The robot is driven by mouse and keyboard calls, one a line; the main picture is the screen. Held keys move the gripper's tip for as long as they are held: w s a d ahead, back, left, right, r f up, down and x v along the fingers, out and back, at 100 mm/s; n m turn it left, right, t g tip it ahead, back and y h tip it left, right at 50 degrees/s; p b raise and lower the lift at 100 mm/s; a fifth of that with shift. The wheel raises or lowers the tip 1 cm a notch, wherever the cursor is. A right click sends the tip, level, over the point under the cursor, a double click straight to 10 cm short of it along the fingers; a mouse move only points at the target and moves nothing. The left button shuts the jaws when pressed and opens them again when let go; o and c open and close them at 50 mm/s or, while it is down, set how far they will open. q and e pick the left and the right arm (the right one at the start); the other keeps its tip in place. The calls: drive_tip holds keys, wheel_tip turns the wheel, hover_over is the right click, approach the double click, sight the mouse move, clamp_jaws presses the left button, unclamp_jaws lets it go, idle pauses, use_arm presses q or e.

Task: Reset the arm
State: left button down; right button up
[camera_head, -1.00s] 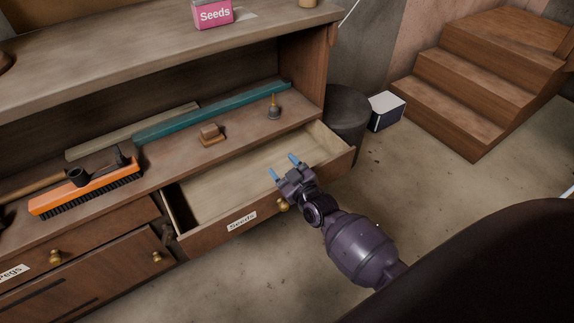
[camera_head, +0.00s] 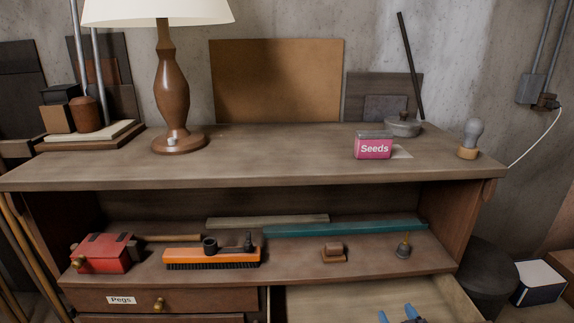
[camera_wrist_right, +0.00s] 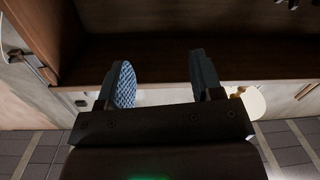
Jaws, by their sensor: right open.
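My right gripper (camera_head: 398,315) shows only as two blue fingertips at the bottom edge of the head view, over the open drawer (camera_head: 345,303). In the right wrist view my right gripper (camera_wrist_right: 160,85) is open, with its two blue fingers apart and nothing between them. The drawer's wooden inside and front show beyond the fingers there, and a round brass knob (camera_wrist_right: 247,100) shows to the right of them. My left gripper is in neither view.
The workbench top holds a lamp (camera_head: 172,90), a pink Seeds box (camera_head: 373,147) and a bulb (camera_head: 472,138). The shelf below holds a red box (camera_head: 103,253), an orange brush (camera_head: 212,257), a teal bar (camera_head: 345,229) and a small wooden block (camera_head: 333,253). A dark bin (camera_head: 487,275) stands right of the bench.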

use_arm(q)
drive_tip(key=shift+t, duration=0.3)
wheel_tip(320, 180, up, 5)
drive_tip(key=p, duration=0.6)
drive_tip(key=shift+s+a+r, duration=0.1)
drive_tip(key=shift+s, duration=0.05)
use_arm(e)
drive_tip(key=s+m+g+h, duration=0.1)
drive_tip(key=s+g, duration=0.5)
drive_tip(key=s, duration=2.6)
drive_tip(key=shift+a+m, duration=0.15)
drive_tip(key=shift+m, duration=0.25)
